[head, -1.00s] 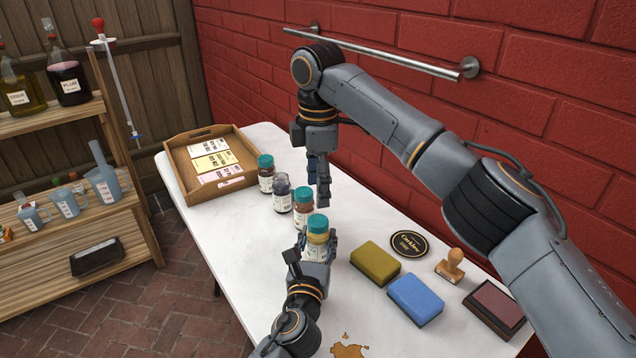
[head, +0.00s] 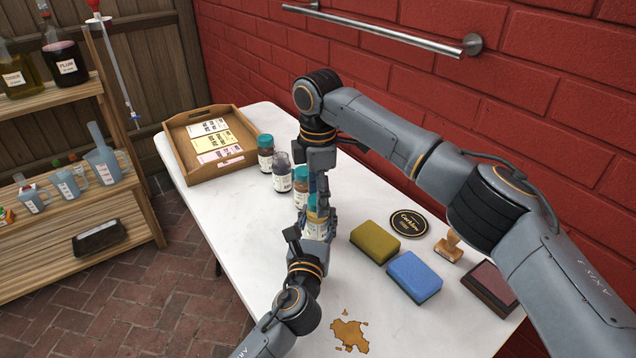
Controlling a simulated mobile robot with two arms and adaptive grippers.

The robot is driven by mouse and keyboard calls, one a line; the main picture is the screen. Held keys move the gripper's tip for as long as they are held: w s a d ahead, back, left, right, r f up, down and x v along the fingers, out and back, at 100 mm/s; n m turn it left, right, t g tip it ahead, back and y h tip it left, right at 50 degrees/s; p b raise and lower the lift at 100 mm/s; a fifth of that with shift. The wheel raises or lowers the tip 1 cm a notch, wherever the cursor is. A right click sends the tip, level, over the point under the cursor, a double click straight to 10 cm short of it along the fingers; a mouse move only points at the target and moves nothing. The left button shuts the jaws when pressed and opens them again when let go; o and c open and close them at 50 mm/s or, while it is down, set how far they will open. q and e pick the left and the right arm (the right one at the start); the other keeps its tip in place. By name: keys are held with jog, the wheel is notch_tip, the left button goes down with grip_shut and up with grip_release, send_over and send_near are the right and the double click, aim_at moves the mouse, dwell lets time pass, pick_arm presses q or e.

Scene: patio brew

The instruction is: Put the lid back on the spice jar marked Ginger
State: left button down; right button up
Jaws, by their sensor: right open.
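Four spice jars stand in a row on the white table. The front jar (head: 316,230), with yellowish contents, is between the fingers of my left gripper (head: 318,232), which looks shut around its body. My open right gripper (head: 318,200) points down at the top of this jar and hides most of its lid. Behind it are a teal-lidded jar with brown contents (head: 301,187), a dark-topped jar that appears lidless (head: 282,175), and another teal-lidded jar (head: 265,155). The labels are too small to read, so I cannot tell which is Ginger.
A wooden tray with cards (head: 176,152) sits at the table's far end. Right of the jars are an olive sponge (head: 375,242), a blue sponge (head: 414,276), a round black coaster (head: 408,222), a stamp (head: 449,246) and an ink pad (head: 488,288). A brown spill (head: 349,335) lies in front.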

jog(key=c, duration=1.2)
jog(key=m, duration=0.3)
jog(key=shift+f, duration=0.1)
jog(key=m, duration=0.4)
jog(key=shift+m, duration=0.3)
jog(key=m, duration=0.7)
jog(key=o, duration=1.3)
jog(key=shift+o, duration=0.2)
